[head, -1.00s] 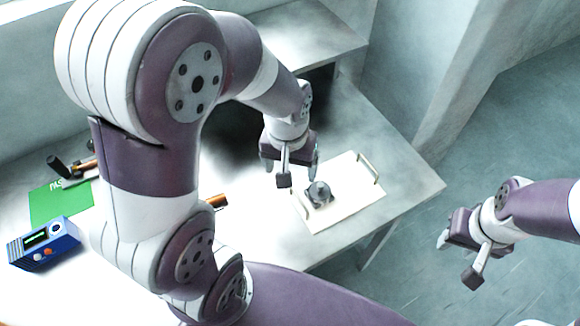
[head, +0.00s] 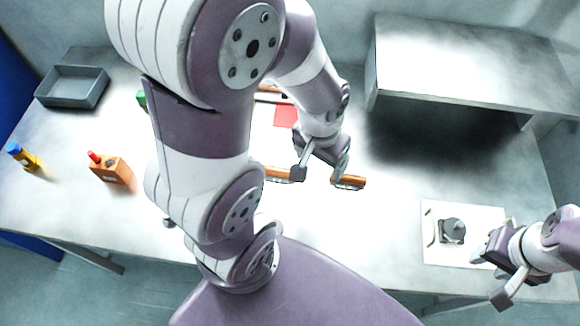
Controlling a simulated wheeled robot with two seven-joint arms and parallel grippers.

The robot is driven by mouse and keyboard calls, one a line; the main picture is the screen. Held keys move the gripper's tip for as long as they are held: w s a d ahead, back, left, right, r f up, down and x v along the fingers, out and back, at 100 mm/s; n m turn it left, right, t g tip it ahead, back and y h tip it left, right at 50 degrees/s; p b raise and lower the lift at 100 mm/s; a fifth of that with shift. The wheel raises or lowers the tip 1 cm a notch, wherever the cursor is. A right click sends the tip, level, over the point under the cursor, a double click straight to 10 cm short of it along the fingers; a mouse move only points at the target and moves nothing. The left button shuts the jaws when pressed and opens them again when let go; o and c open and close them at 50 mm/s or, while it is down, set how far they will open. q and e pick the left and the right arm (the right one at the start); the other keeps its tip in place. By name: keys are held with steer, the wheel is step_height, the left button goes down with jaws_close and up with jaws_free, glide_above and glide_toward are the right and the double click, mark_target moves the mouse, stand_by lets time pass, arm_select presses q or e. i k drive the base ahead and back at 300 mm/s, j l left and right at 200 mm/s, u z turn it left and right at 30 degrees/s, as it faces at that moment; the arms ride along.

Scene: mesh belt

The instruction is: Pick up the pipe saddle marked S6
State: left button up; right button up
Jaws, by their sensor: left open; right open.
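I cannot read the mark S6 on anything, and I cannot tell for sure which thing is the pipe saddle. A dark grey rounded part (head: 452,229) sits on a white tray (head: 432,254) at the right of the table. My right gripper (head: 491,276) is open and empty, just right of the tray. My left gripper (head: 320,172) is open, over the middle of the table, beside a copper-orange rod-like piece (head: 349,182). A similar piece (head: 277,174) lies to its left, partly hidden by my arm.
An orange-brown block (head: 111,171) with a red top and a blue-and-yellow item (head: 24,156) stand at left. A grey open bin (head: 73,88) is at the back left. A raised grey shelf (head: 460,65) spans the back right. A red patch (head: 286,116) lies behind my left gripper.

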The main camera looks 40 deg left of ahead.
mark_target(348, 181)
steer(key=j+u, duration=0.25)
steer(key=u, duration=0.2)
steer(key=i+l+u, duration=0.1)
steer(key=l+u, duration=0.25)
steer(key=l, duration=0.55)
steer(key=l+u, duration=0.3)
steer(key=l, duration=0.6)
